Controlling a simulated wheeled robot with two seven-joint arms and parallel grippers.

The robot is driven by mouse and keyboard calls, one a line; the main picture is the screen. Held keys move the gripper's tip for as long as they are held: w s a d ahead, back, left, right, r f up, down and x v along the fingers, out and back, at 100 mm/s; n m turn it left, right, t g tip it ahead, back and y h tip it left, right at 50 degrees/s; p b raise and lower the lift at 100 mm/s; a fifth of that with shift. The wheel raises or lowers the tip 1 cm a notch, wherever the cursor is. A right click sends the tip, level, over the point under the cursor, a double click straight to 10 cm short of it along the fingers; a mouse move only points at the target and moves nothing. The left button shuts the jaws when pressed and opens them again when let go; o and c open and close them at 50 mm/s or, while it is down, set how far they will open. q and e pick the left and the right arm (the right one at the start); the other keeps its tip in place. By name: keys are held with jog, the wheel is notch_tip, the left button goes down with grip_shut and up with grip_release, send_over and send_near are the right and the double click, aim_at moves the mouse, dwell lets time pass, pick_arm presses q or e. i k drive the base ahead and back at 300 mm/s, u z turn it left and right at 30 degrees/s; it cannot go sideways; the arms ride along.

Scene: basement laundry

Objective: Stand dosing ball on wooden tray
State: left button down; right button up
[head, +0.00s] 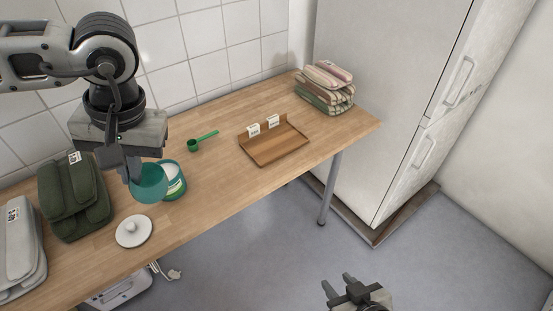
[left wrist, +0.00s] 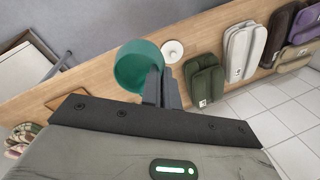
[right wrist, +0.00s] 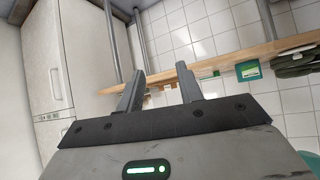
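The dosing ball is a teal, open-topped round cup (head: 149,186), also in the left wrist view (left wrist: 136,66). My left gripper (head: 130,172) is shut on its rim, the fingers (left wrist: 161,80) close together at one side of the cup. It appears held above the worktop, overlapping the green tub in the head view. The wooden tray (head: 275,149) lies flat on the worktop to the right, with two small white cards along its back edge and its surface clear. My right gripper (head: 338,282) is open and empty, away from the worktop; its fingers (right wrist: 160,82) stand apart.
On the wooden worktop (head: 225,185) are a green tub (head: 176,187), a white lid (head: 134,232), a green scoop (head: 203,141), folded dark green (head: 72,195) and grey (head: 22,250) cloths, and striped towels (head: 325,88). A tall white fridge (head: 385,90) stands right.

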aim_at(289, 137)
jog(key=z, duration=0.4)
jog(key=i, duration=1)
jog(key=z, duration=0.8)
